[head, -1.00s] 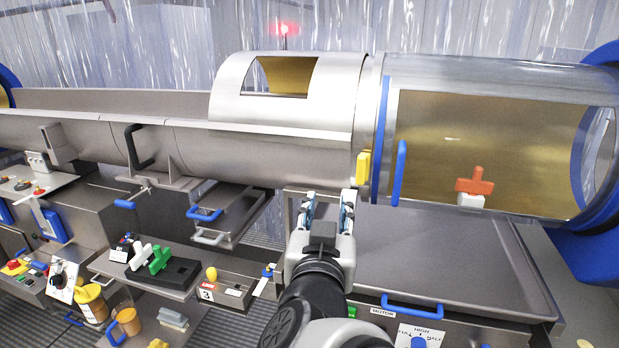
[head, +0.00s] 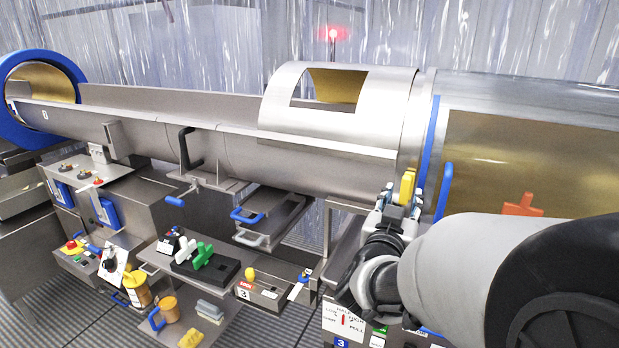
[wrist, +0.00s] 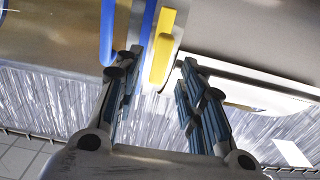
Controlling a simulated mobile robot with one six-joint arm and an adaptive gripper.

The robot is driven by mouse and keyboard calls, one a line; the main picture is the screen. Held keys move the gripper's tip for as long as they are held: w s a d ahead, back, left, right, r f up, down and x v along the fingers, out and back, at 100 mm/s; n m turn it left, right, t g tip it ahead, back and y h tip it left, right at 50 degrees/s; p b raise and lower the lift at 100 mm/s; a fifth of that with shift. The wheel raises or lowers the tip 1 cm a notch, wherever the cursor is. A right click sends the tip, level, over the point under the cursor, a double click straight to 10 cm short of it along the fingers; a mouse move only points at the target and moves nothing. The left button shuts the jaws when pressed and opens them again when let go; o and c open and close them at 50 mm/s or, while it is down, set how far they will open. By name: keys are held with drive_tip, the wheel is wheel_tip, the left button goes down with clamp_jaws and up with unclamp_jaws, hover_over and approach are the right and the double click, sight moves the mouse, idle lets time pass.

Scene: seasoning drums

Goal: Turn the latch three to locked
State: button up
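A yellow handle (head: 407,186) stands upright at the drum's collar, just left of a blue ring (head: 430,145). My gripper (head: 400,200) is right below and around its lower part in the head view. In the wrist view the yellow handle (wrist: 163,45) lies between my two fingers (wrist: 162,72), nearer the left one. The fingers are apart, with a gap to the handle on the right side. I cannot tell whether the left finger touches it. No number is readable on this handle.
A plate marked 3 (head: 243,293) sits by a yellow knob (head: 250,274) on the lower bench. A blue handle (head: 444,190) is close on the right of my gripper. The drum cover (head: 385,110) is above. Green and white levers (head: 195,254) stand lower left.

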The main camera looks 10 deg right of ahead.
sight(404, 192)
drive_tip(key=x, duration=0.5)
drive_tip(key=shift+c, duration=0.6)
clamp_jaws()
